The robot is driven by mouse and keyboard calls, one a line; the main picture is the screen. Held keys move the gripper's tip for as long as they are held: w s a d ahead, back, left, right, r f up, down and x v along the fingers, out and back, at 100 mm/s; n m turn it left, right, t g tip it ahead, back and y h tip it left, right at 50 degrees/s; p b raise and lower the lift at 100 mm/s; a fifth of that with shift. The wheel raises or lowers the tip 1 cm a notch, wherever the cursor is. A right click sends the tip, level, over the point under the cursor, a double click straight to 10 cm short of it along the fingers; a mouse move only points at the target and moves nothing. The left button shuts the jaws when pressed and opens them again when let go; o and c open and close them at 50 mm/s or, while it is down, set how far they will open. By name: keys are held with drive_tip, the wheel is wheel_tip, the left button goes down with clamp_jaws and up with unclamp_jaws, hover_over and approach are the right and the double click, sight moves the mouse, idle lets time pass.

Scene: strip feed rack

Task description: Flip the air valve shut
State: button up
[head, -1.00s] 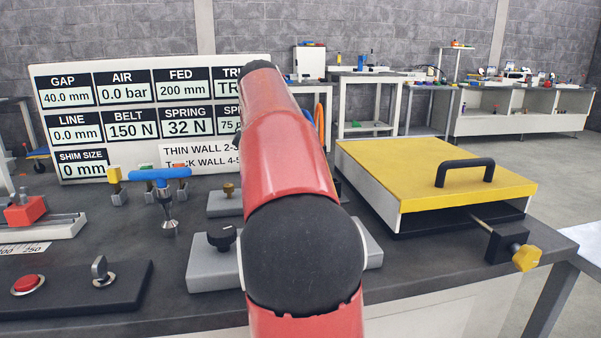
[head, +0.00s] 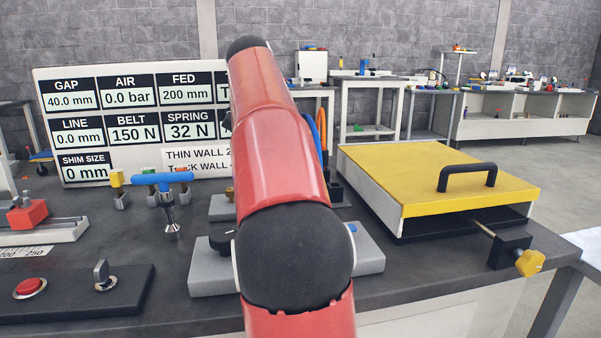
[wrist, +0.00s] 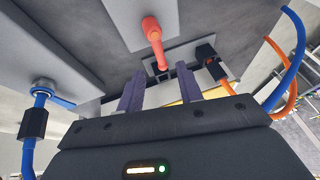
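In the wrist view an orange-red lever (wrist: 154,38), which looks like the air valve's handle, stands out from a pale plate. Its narrow lower end shows between the fingertips in the picture; I cannot tell whether they touch it. My gripper (wrist: 160,76) is open, with two dark fingers apart and nothing clearly held. In the head view my red arm hides the gripper and the lever. The display board (head: 130,120) reads AIR 0.0 bar.
In the wrist view a blue hose fitting (wrist: 40,95) is at left, and a black fitting (wrist: 207,55) with an orange hose (wrist: 288,80) at right. In the head view a yellow-lidded box (head: 420,180) and a blue T-handle (head: 162,178) stand on the bench.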

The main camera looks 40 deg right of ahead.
drive_tip(key=shift+v, duration=1.4)
